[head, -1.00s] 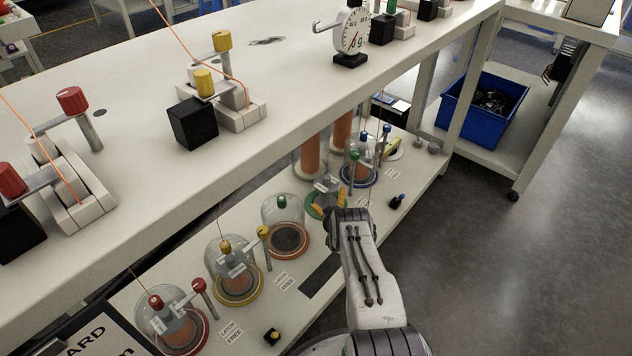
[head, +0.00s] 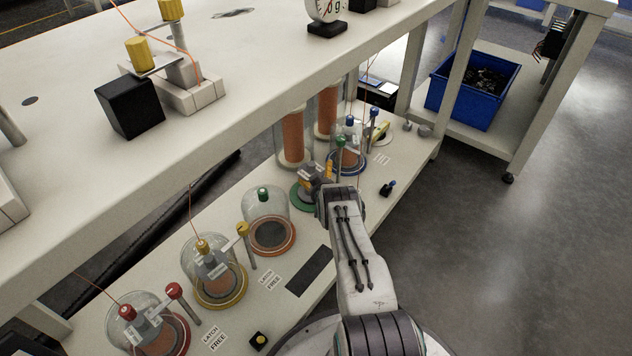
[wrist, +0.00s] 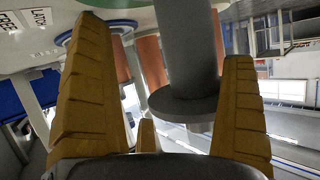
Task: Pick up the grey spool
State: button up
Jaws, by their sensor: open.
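A grey cylinder with a wide round flange, which looks like the grey spool (wrist: 188,62), fills the middle of the wrist view. It stands between the two yellow fingers of my gripper (wrist: 164,40), nearer the right finger in the picture. I see gaps on both sides, and neither finger visibly touches it. In the head view my gripper (head: 324,175) is over the lower shelf by the green-rimmed base (head: 298,198). There the gripper hides most of that spot, and I cannot make out the spool clearly.
Glass domes on orange (head: 270,236), yellow (head: 219,296) and red bases line the lower shelf (head: 240,325). A green-capped post (head: 340,150), blue-rimmed dome (head: 347,152) and tall brown columns (head: 293,135) stand close to the gripper. The upper tabletop (head: 60,80) overhangs behind.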

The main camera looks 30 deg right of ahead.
jog(key=shift+b+x, duration=1.6)
jog(key=shift+b, duration=0.5)
jog(key=shift+f, duration=0.1)
jog(key=c, duration=1.2)
jog(key=shift+o, duration=0.2)
jog(key=shift+s, duration=0.1)
